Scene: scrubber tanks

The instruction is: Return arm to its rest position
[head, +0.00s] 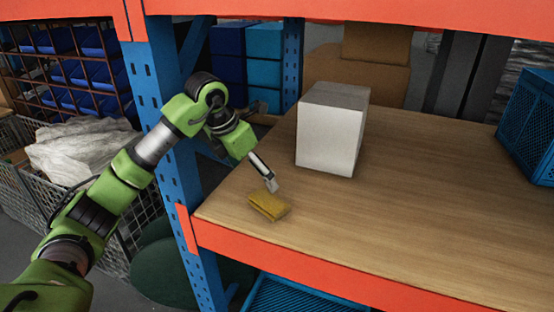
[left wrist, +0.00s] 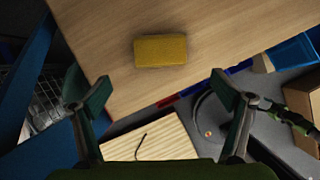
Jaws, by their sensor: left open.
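My green left arm comes in from the left in the head view. Its gripper (head: 271,184) points down over the near left corner of the wooden shelf (head: 430,215), just above and behind a yellow sponge-like block (head: 268,206). In the left wrist view the two fingers of the left gripper (left wrist: 160,95) are spread wide with nothing between them. The yellow block (left wrist: 160,50) lies flat on the wood beyond the fingertips, apart from them. My right gripper is in neither view.
A white box (head: 330,138) stands on the shelf right of the gripper. A blue crate (head: 530,125) is at the right edge. A blue post (head: 160,120) and orange beams frame the shelf. A wire cage with a pale sack (head: 80,150) stands at left. The shelf's middle is clear.

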